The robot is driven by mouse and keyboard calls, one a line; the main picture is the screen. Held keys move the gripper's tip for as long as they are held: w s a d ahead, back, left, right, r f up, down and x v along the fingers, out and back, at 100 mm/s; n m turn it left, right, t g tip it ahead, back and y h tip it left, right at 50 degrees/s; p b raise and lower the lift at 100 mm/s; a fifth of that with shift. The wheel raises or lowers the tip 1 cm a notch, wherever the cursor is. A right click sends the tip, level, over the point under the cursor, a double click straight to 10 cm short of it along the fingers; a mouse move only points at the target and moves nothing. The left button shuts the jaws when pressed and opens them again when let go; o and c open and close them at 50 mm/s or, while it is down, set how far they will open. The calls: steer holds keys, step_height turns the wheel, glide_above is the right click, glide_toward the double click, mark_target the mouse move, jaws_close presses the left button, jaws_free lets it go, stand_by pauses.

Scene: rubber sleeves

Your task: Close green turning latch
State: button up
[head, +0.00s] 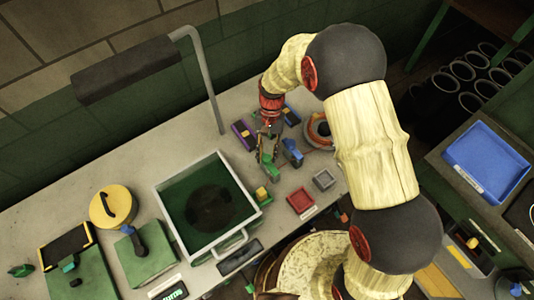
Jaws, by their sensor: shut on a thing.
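My gripper (268,147) reaches down over the workbench from the upper right. Its fingers are shut on the upper part of the green turning latch (267,172), a small upright green piece. The fingers and the red wrist hide part of the latch's top and the contact itself. The latch's exact turning angle is too small to tell.
A blue latch-like piece (292,152) stands just right of the green one. A purple block (244,134) and an orange ring-shaped part (319,129) are near the gripper. A green-lined bin (163,196), a red tray (301,201) and a grey tray (324,180) stand nearer.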

steer(key=o, duration=1.1)
steer(key=shift+o, duration=0.3)
steer(key=v, duration=1.2)
